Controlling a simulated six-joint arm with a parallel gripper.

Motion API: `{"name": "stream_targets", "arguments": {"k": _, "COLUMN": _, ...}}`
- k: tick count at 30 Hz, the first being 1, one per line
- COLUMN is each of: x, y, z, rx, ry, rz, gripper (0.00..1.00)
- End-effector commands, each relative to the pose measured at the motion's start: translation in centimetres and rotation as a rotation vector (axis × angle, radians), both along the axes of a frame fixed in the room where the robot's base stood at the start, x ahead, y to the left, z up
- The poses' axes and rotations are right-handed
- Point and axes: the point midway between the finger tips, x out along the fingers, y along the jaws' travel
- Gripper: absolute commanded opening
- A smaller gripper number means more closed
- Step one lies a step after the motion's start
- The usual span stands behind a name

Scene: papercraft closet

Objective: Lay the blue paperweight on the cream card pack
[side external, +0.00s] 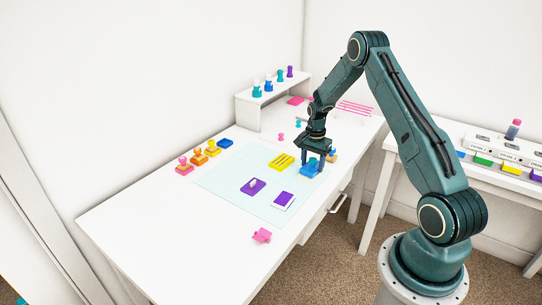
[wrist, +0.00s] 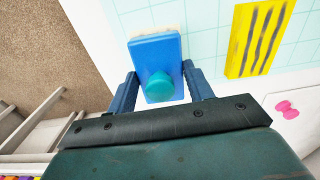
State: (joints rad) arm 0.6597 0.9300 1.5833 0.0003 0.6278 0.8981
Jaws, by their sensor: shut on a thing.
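The blue paperweight (wrist: 155,55) is a flat blue slab with a round teal knob. My gripper (wrist: 161,84) is shut on it, with one finger along each side. In the side external view the paperweight (side external: 311,171) is at the right edge of the pale blue mat, under my gripper (side external: 314,160). A thin cream or tan edge (wrist: 157,35) shows past the far end of the slab in the wrist view. It may be the cream card pack, mostly hidden; I cannot tell whether the slab touches it.
A yellow striped piece (side external: 282,161), a purple knobbed block (side external: 253,187) and a purple-and-white pack (side external: 283,200) lie on the mat (side external: 225,180). A small tan piece with a blue top (side external: 331,157) stands just right of my gripper. Several knobbed pieces line the left back.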

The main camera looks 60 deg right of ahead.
Motion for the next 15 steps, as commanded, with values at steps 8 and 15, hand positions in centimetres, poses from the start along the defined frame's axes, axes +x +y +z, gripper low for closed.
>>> {"name": "stream_targets", "arguments": {"k": 8, "x": -0.01, "y": 0.0, "z": -0.29, "rx": 0.0, "ry": 0.0, "rz": 0.0, "gripper": 0.59}}
{"name": "stream_targets", "arguments": {"k": 15, "x": -0.01, "y": 0.01, "z": -0.26, "rx": 0.0, "ry": 0.0, "rz": 0.0, "gripper": 0.73}}
